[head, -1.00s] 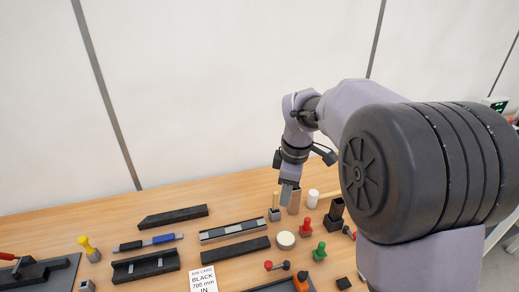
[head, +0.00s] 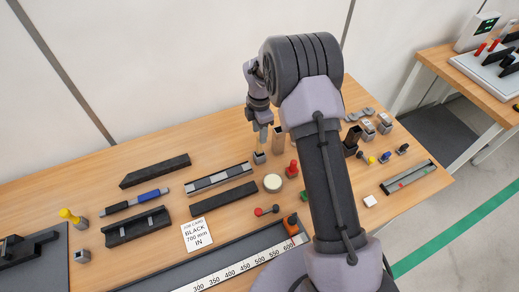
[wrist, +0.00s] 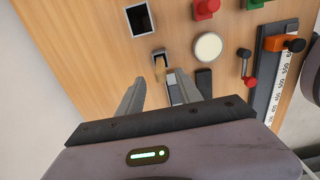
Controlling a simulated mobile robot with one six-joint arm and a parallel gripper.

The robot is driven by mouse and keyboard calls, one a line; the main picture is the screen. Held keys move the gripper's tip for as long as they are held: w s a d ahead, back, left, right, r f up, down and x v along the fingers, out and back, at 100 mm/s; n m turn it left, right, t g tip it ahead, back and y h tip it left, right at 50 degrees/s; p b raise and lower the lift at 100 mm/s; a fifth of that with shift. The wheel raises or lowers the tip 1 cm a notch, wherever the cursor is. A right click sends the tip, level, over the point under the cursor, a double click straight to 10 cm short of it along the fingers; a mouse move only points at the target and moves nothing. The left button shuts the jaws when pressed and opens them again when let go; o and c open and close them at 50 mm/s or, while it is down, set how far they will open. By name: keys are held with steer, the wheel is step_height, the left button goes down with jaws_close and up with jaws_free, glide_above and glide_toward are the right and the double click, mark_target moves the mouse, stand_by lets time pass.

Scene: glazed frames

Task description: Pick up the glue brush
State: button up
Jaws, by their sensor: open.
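The glue brush appears to be the thin wooden stick standing in a small grey metal holder (head: 260,157). In the wrist view the pale stick (wrist: 160,68) rises from the holder (wrist: 158,54) between my two fingers. My gripper (wrist: 160,76) is open, with one grey finger on each side of the stick, and has not closed on it. In the head view my gripper (head: 263,136) points down just above the holder and partly hides the stick. Whether a finger touches the stick cannot be told.
A round cream disc (head: 273,183), a red knobbed piece (head: 292,169) and a grey-and-black bar (head: 218,178) are near. A white job card (head: 197,235) and a ruler tray (head: 240,268) lie in front.

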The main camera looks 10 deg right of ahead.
glide_above(260, 152)
steer(key=w, duration=0.1)
step_height(260, 152, down, 5)
steer(key=shift+s+r, duration=0.1)
steer(key=shift+c, duration=0.6)
jaws_close()
